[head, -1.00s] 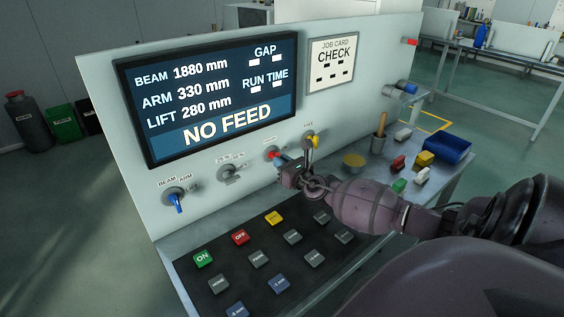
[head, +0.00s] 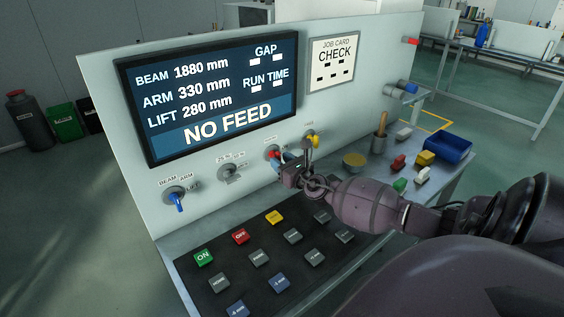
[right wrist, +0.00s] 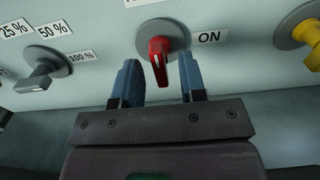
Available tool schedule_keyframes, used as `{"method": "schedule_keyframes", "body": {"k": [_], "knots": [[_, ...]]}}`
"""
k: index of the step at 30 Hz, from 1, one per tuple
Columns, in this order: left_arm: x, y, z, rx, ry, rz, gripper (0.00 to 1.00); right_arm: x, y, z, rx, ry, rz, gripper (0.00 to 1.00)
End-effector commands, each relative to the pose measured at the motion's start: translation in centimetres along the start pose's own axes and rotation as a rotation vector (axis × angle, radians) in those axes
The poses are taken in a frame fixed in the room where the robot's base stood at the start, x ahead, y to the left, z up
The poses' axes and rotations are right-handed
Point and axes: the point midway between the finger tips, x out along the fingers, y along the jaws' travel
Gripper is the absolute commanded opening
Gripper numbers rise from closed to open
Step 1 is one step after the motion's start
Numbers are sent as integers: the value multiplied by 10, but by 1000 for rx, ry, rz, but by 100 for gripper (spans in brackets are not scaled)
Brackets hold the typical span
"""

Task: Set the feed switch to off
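A rotary switch with a red handle (right wrist: 158,58) is on the panel, with an ON label at its right. Its upper label is cut off in the right wrist view, and the handle points mostly downward there. The red handle also shows in the head view (head: 273,154), partly behind my gripper. My right gripper (right wrist: 159,72) is open, with its two blue fingertips on either side of the handle's lower end and gaps visible on both sides. In the head view the right gripper (head: 293,163) is close to the panel. My left gripper is not in view.
A grey percent switch (right wrist: 42,75) is left of the red one; a yellow-handled switch (right wrist: 309,40) is right. A blue-handled switch (head: 177,198) is farther left. The screen (head: 210,95) reads NO FEED. A button board (head: 260,258) lies below; a blue bin (head: 447,149) stands right.

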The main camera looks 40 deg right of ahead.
Motion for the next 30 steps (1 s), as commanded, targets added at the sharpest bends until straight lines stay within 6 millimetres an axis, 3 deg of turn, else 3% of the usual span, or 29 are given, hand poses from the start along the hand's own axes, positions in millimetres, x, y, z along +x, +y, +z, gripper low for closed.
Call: {"method": "schedule_keyframes", "body": {"k": [8,21,30], "knots": [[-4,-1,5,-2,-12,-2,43,-12,0,0,1,1,0,38],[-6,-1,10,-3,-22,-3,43,-80,0,-1,0,2,0,38],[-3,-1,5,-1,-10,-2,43,-106,0,0,0,1,0,38]]}}
